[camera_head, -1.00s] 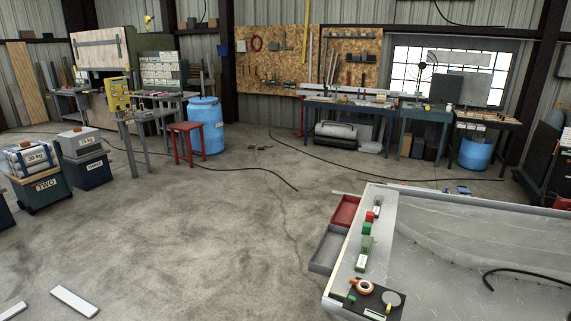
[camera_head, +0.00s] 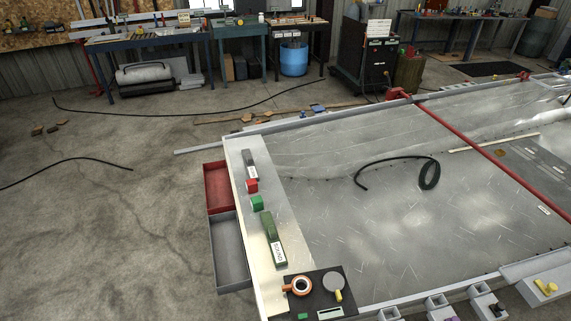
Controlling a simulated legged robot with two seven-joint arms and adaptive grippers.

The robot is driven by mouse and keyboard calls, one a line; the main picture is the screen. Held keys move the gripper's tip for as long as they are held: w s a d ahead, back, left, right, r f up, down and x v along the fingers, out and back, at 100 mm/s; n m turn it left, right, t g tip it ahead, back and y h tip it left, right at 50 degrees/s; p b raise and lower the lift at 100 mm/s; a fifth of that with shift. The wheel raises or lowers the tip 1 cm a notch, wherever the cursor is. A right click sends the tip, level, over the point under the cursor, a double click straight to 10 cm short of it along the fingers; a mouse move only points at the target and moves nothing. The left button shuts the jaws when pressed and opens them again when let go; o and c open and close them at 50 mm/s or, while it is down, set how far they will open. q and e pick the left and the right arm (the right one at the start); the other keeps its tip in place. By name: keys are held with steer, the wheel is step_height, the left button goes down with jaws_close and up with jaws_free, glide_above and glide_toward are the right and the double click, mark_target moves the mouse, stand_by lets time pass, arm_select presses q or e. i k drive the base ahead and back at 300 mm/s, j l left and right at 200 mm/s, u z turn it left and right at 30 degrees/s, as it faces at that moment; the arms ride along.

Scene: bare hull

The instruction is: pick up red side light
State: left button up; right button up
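A small red block-shaped light (camera_head: 252,186) sits on the pale ledge along the left edge of the bare metal hull (camera_head: 400,215). A green block of similar size (camera_head: 257,203) sits just in front of it. Behind the red one lies a dark grey item with a white label (camera_head: 250,165). In front of the green one lies a longer green item with a white label (camera_head: 272,238). Neither of my grippers is in view.
A red tray (camera_head: 217,187) and a grey tray (camera_head: 229,250) hang on the hull's left side. A black mat (camera_head: 318,303) with an orange tape roll lies at the ledge's near end. A black hose (camera_head: 395,160) lies in the hull. Open concrete floor (camera_head: 110,230) lies to the left.

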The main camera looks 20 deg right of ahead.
mark_target(252, 184)
steer(key=i+j+z, duration=0.2)
steer(key=z, duration=0.15)
steer(key=i+j+z, duration=0.2)
steer(key=z, duration=0.15)
steer(key=i+j+z, duration=0.15)
steer(key=j+z, duration=0.2)
steer(key=i+j+z, duration=0.1)
steer(key=j+z, duration=0.6)
steer(key=j, duration=0.15)
steer(key=i+j+z, duration=0.1)
steer(key=j+z, duration=0.3)
